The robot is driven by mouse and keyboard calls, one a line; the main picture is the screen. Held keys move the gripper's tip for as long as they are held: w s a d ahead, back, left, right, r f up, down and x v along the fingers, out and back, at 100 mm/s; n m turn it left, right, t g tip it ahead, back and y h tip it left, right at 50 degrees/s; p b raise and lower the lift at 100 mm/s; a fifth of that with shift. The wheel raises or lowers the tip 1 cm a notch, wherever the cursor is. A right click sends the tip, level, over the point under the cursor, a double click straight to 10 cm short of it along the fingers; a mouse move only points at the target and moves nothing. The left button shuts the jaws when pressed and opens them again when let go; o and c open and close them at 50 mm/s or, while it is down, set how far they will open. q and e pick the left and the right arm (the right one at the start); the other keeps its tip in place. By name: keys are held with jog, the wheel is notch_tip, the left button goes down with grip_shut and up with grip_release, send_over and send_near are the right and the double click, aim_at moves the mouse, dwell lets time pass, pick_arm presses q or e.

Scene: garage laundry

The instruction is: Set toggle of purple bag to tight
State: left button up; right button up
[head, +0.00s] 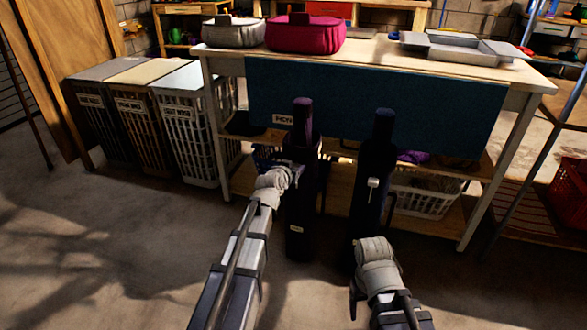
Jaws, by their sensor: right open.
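Two tall, narrow dark bags stand upright in front of the table. The left one has a purple tint at its top, so I take it as the purple bag (303,118). A small pale piece, likely its toggle (302,168), shows partway up its front. The right one is a dark navy bag (374,150) with its own pale toggle (373,183). My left gripper (293,177) is at the purple bag's front, close to that pale piece; its jaws are too small and dark to read. My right gripper (354,294) is open, low, below the navy bag's front.
The table (540,82) has a blue panel (440,105) on its front. It carries a grey bag (234,32), a magenta bag (305,33) and a grey tray (450,47). Several labelled hampers (190,120) stand left. A white basket (425,197) sits on the lower shelf. The floor at left is clear.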

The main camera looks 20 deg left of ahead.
pick_arm(q)
jog(key=shift+o, duration=1)
jog(key=p+v, duration=0.3)
jog(key=v, duration=0.4)
jog(key=shift+s, duration=0.35)
jog(key=shift+r, duration=0.15)
